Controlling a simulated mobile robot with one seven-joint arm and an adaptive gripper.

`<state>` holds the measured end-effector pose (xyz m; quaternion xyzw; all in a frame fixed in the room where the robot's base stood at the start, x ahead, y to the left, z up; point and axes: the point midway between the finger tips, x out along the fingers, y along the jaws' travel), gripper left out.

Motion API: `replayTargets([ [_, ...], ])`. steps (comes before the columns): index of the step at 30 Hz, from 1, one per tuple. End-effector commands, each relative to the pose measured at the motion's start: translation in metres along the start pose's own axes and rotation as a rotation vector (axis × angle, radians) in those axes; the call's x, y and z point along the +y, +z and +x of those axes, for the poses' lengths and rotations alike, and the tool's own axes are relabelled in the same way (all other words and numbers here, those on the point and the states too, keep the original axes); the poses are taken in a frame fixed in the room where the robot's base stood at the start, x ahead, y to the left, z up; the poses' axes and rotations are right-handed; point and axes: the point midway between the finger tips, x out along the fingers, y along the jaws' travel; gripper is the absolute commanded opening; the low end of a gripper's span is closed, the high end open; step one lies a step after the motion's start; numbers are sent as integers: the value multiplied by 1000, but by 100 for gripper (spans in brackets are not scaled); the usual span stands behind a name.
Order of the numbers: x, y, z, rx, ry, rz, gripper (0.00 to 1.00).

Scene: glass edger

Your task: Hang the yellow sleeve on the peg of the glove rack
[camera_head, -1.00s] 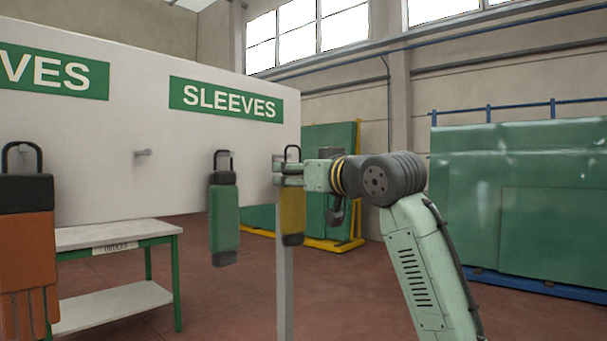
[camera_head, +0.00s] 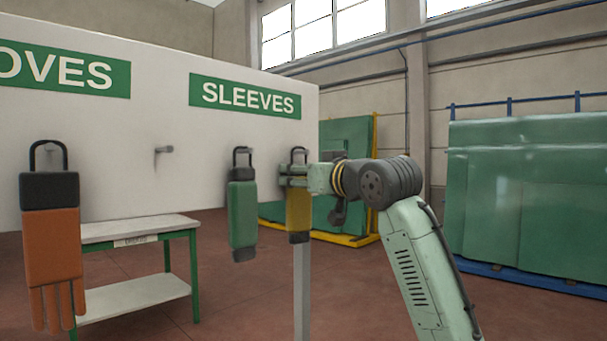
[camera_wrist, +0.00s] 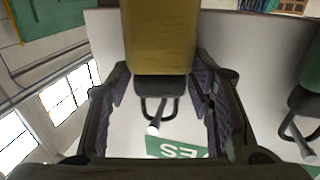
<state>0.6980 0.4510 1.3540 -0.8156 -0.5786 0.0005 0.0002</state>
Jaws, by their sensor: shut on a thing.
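The yellow sleeve (camera_head: 299,212) hangs upright in my gripper (camera_head: 294,176) at the right end of the white rack board (camera_head: 165,185). It has a dark cuff and a dark hanging loop (camera_head: 298,152) on top. In the wrist view the sleeve (camera_wrist: 160,40) lies between my fingers, with its dark cuff toward the picture's middle. A peg (camera_wrist: 153,129) with a pale round tip shows at the loop there; I cannot tell whether the loop is around it. My gripper is shut on the sleeve.
A green sleeve (camera_head: 242,215) hangs on the board just left of the yellow one. Further left are a bare peg (camera_head: 164,150) and an orange glove (camera_head: 52,245). A white-topped table (camera_head: 135,228) stands below. Green glass sheets (camera_head: 530,190) stand at the right.

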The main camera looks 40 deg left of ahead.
Motion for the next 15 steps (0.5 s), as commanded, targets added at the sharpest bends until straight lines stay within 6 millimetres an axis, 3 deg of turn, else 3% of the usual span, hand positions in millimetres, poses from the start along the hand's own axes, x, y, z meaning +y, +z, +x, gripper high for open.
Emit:
replayTargets([
  [11,0,0,0,0,0,0,20],
  [12,0,0,0,1,0,0,49],
  [15,0,0,0,1,0,0,56],
])
